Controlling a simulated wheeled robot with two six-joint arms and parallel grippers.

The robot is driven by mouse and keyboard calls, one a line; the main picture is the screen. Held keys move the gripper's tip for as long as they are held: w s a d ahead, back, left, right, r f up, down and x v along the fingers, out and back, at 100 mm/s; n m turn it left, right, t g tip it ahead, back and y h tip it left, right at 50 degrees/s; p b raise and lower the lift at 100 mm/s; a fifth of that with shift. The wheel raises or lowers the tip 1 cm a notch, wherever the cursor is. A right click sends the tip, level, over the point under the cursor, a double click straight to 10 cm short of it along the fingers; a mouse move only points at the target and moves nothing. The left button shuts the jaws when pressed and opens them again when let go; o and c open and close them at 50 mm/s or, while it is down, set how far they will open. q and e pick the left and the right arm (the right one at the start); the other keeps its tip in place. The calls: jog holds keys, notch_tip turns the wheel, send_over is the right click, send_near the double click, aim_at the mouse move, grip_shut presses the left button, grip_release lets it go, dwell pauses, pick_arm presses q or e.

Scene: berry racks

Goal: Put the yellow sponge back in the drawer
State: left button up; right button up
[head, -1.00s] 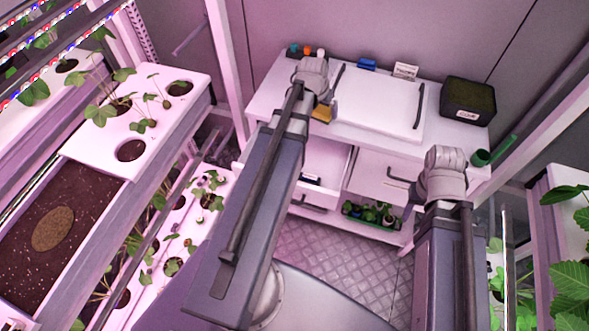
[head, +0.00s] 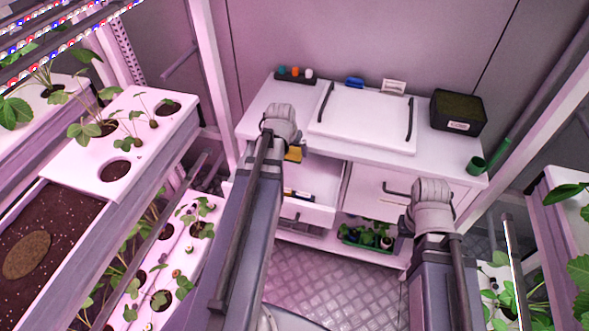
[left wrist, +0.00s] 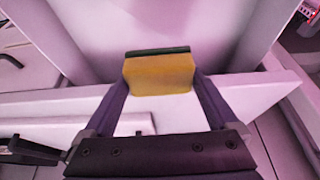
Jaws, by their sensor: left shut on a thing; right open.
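The yellow sponge (head: 294,154), with a dark green top layer, shows beside my left wrist in the head view. In the left wrist view my left gripper (left wrist: 160,88) is shut on the sponge (left wrist: 160,76), one finger on each side. The white drawer (head: 308,213) on the left of the cabinet stands pulled open. In the head view the sponge appears over the back left part of the open drawer; its exact height is unclear. My right gripper (head: 404,228) is in front of the cabinet's right side, open, mostly hidden behind its wrist.
The white cabinet top (head: 262,105) bears a lidded panel with two dark handles (head: 365,118), a black box (head: 458,112), a blue item and small bottles. A green tray of plants (head: 366,238) sits on the lower shelf. Plant racks (head: 60,150) stand at left.

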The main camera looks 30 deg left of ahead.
pick_arm(q)
jog(key=b, duration=0.8)
send_near(295, 168)
notch_tip(295, 168, down, 5)
jog(key=shift+s+r, duration=0.2)
jog(key=shift+r, duration=0.05)
jog(key=shift+w+r+p, duration=0.15)
jog(key=shift+w+p, duration=0.05)
jog(key=shift+p, duration=0.1)
jog(key=w, duration=0.2)
jog(key=w+a, duration=0.1)
jog(key=shift+w, duration=0.4)
jog(key=shift+s+f+b, duration=0.1)
jog(key=shift+f+b, duration=0.55)
jog(key=shift+f, duration=0.05)
jog(key=shift+r, duration=0.1)
jog(key=shift+f, duration=0.2)
jog(key=o, duration=0.8)
jog(key=shift+o, duration=0.2)
jog(key=shift+r, duration=0.1)
